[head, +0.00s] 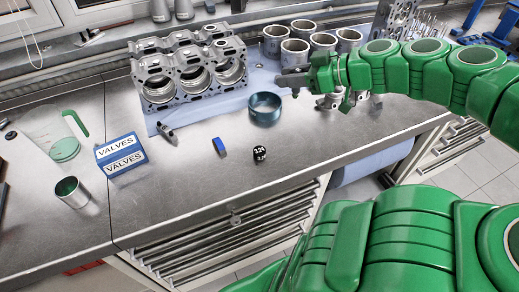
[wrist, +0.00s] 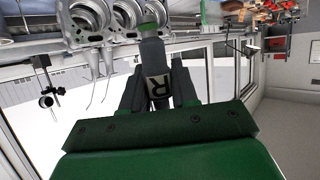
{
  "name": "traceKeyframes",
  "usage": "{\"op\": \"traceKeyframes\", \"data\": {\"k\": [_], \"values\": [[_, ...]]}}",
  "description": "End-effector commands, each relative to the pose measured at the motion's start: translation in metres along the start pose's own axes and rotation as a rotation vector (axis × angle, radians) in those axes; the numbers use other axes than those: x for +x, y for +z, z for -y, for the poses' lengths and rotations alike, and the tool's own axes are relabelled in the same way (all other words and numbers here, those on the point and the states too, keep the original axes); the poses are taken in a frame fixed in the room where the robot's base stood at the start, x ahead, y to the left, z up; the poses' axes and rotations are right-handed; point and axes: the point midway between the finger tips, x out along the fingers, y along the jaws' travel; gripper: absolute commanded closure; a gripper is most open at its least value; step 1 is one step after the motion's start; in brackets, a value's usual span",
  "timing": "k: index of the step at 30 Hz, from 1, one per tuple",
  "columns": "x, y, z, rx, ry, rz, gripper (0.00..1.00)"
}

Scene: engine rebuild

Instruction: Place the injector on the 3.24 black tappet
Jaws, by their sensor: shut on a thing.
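The black tappet marked 3.24 (head: 260,153) stands alone near the front edge of the bench. My gripper (head: 284,80) is above the back of the bench, behind and to the right of the tappet and apart from it. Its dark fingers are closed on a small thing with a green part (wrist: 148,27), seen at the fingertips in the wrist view. The fingers hide most of it, so I cannot tell if it is the injector. A small dark and silver part (head: 166,131) lies left of the tappet; I cannot tell what it is.
The engine block (head: 190,72) and several metal cylinders (head: 278,40) stand at the back. A blue-grey ring (head: 265,107) and a blue block (head: 220,146) are near the tappet. A VALVES box (head: 121,158), a jug (head: 50,140) and a metal cup (head: 71,193) stand left.

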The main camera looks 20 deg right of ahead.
Motion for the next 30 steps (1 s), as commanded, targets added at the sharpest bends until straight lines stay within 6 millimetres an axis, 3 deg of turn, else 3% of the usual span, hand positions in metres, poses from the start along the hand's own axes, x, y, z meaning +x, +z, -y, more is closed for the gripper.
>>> {"op": "traceKeyframes", "data": {"k": [6,12,19,30], "values": [[-0.009,-0.015,0.057,-0.082,-0.191,-0.002,1.0],[-0.021,-0.03,0.101,-0.146,-0.34,-0.005,1.0],[-0.032,-0.042,0.136,-0.194,-0.461,-0.005,1.0],[-0.047,-0.054,0.174,-0.247,-0.591,-0.008,1.0]]}}
